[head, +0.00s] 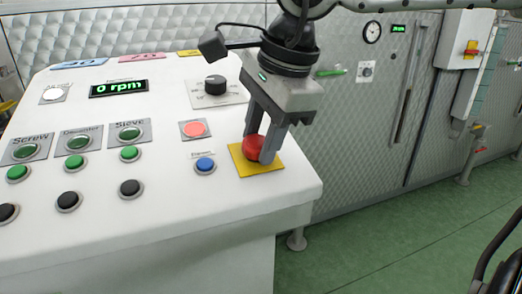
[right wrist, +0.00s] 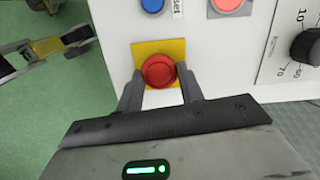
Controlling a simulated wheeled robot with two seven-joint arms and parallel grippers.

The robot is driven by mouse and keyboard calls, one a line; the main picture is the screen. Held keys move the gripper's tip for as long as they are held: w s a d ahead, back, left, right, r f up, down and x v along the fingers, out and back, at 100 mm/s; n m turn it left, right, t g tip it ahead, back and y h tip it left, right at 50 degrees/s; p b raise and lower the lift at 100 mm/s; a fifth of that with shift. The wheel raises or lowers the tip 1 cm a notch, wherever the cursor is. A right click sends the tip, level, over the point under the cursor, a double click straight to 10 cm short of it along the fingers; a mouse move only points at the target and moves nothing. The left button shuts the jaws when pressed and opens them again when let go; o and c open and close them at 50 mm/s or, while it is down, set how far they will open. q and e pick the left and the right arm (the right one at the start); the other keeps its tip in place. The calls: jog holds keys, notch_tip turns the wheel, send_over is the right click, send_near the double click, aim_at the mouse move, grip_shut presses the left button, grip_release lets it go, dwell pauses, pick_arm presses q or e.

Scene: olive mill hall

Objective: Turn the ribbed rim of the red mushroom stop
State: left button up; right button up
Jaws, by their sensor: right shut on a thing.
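The red mushroom stop (head: 254,148) sits on a yellow square plate (head: 266,168) near the front right corner of the white control desk. My right gripper (head: 261,148) points down at it, with one finger on each side of its rim, shut on it. In the right wrist view the red stop (right wrist: 159,71) shows between the two fingertips, its round face in the open. The ribs of its rim are too small to tell, and the fingers cover part of its sides. My left gripper is not in view.
On the desk (head: 240,205), a blue button (head: 205,165), a lit red button (head: 194,129) and a black dial (head: 215,84) stand near the stop. Green and black buttons are further left. The green floor (head: 400,225) is open to the right.

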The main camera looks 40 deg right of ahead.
pick_arm(q)
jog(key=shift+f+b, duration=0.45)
jog(key=shift+b, duration=0.55)
pick_arm(e)
jog(key=shift+s+f+m, duration=0.1)
jog(key=shift+m, duration=1.2)
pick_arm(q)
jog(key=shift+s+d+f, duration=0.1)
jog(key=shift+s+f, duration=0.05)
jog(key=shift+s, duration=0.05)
pick_arm(e)
jog(key=shift+m, duration=0.3)
jog(key=o, duration=1)
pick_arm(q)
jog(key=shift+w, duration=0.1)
